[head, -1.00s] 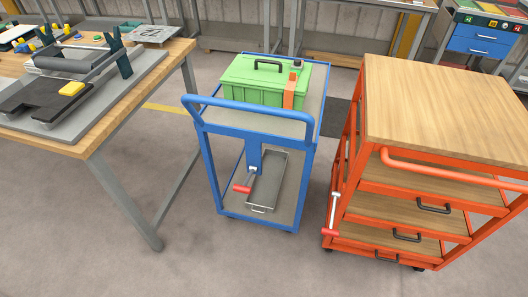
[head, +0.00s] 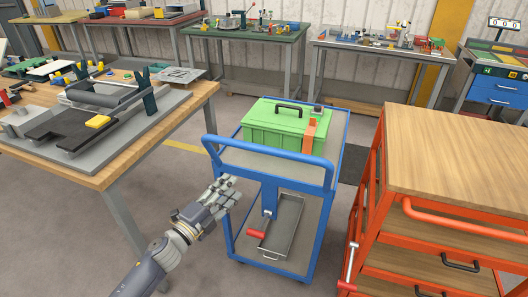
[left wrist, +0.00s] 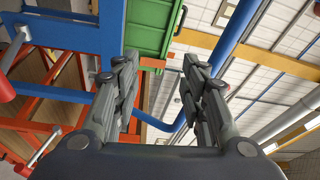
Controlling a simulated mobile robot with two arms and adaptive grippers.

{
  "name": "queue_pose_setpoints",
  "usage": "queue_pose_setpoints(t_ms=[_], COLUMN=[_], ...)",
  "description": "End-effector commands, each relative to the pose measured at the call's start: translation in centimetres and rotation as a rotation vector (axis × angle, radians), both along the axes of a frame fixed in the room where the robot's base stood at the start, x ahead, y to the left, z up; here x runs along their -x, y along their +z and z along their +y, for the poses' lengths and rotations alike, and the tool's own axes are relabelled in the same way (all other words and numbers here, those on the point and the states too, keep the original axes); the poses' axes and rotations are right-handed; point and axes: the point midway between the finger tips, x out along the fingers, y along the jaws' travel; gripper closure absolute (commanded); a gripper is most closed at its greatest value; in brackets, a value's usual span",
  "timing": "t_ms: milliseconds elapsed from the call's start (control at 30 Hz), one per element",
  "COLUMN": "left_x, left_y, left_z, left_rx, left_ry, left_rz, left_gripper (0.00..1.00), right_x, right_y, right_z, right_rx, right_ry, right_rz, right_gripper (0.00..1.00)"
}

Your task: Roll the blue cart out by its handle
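The blue cart (head: 328,205) stands between the workbench and the orange cart. Its blue handle (head: 268,153) is a raised bar across the near end. My left gripper (head: 230,186) is just left of the cart, below and in front of the handle's left end, apart from it in the head view. In the left wrist view its fingers (left wrist: 160,66) are spread with nothing held, and the blue handle (left wrist: 236,32) passes behind the right finger. A red-gripped lever (head: 257,232) is low on the cart's near side. My right gripper is not in view.
A green box (head: 276,127) sits on the cart's top and a grey tray (head: 285,226) on its lower shelf. The orange cart (head: 455,226) stands close on the right. A wooden workbench (head: 200,98) is on the left. Floor is free between bench and cart.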

Motion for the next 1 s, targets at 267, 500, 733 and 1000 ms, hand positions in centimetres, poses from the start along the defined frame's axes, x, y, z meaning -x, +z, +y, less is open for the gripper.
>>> queue_pose_setpoints(t_ms=[267, 500, 733, 1000], left_x=[0.9, -1.8, -5.1, -7.1], left_y=[7.8, 8.5, 9.1, 9.5], left_z=[-3.4, -5.4, -8.0, -9.5], left_rx=[-0.124, -0.120, -0.120, -0.120], left_ry=[-0.114, -0.113, -0.112, -0.112], left_rz=[-0.222, -0.224, -0.222, -0.219], left_gripper=[0.60, 0.60, 0.60, 0.60], right_x=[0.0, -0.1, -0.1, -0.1], right_y=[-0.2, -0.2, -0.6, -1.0], right_z=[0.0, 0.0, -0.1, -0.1], right_rx=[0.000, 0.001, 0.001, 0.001], right_ry=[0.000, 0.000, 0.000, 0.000], right_rz=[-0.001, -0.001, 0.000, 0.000], right_gripper=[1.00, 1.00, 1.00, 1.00])
